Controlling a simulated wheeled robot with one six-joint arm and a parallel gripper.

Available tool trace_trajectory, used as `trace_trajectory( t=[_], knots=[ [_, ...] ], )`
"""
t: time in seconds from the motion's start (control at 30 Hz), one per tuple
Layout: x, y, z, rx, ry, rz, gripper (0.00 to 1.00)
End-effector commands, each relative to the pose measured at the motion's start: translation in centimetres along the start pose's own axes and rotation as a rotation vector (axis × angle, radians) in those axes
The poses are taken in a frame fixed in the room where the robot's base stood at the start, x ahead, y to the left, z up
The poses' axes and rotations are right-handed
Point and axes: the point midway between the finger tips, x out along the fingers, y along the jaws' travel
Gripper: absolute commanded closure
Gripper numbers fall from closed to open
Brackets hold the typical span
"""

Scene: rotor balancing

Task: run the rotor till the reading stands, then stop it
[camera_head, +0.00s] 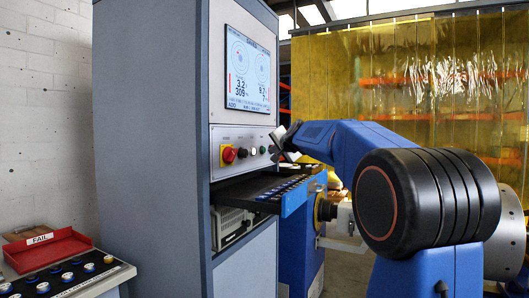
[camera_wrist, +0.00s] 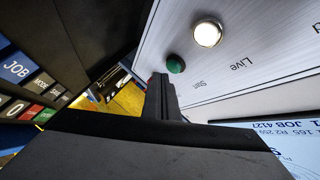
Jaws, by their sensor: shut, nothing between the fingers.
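The grey cabinet (camera_head: 150,150) carries a lit screen (camera_head: 248,72) with two round dials; its large figures look like 3.2 over 309 on the left, and the right ones are hard to read. Below are a red knob on yellow (camera_head: 228,154) and small buttons (camera_head: 262,150). My gripper (camera_head: 290,140) is shut and empty at the panel's right edge. In the wrist view its tips (camera_wrist: 158,82) are close to a green button (camera_wrist: 175,64) with small lettering; I cannot tell if they touch. A lamp marked Live (camera_wrist: 207,33) glows white. I cannot make out the rotor turning.
A dark key tray (camera_head: 262,190) juts out below the panel, under my gripper. A blue machine body (camera_head: 298,240) stands behind it. At the lower left are a red FAIL tray (camera_head: 45,250) and a board of round pieces (camera_head: 60,280). A yellow curtain (camera_head: 430,90) hangs behind.

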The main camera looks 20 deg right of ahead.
Motion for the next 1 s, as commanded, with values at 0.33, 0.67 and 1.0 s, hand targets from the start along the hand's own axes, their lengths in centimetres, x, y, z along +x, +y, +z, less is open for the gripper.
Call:
trace_trajectory(
  t=[0.33, 0.67, 1.0],
  knots=[
    [0.40, -0.31, 0.31, -0.001, -0.001, 0.000, 1.00],
    [0.59, -0.47, 0.43, 0.000, 0.000, 0.000, 1.00],
    [0.69, -0.54, 0.50, 0.000, 0.000, 0.000, 1.00]
  ],
)
